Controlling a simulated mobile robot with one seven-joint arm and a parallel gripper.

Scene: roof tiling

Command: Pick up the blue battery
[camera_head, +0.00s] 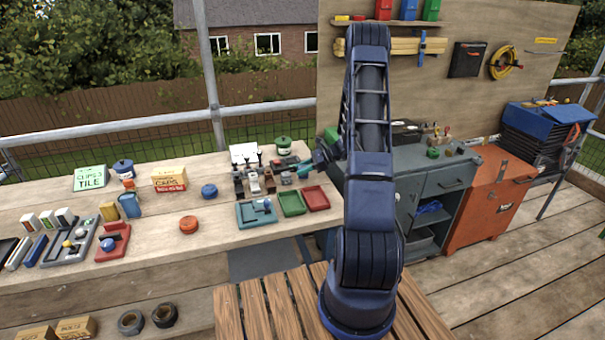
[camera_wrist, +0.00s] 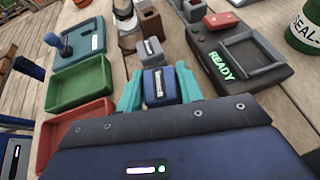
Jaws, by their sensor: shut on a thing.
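The blue battery (camera_wrist: 161,88) is a small blue block with a grey top and a pale label, seen in the wrist view. My gripper (camera_wrist: 158,80) has teal fingers on its left and right sides, shut on it. Whether the battery is clear of the bench cannot be told. In the head view my gripper (camera_head: 304,168) is over the bench's right end, behind the red tray, and the battery is not clear there. A similar grey block (camera_wrist: 150,51) stands just beyond the battery. A dark charger marked READY (camera_wrist: 267,78) lies to the right.
A green tray (camera_wrist: 82,84) and a red tray (camera_wrist: 62,129) lie left of my gripper. A red block (camera_wrist: 221,20) rests on the charger's far end. A green sealant pot (camera_wrist: 306,28) stands at the right.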

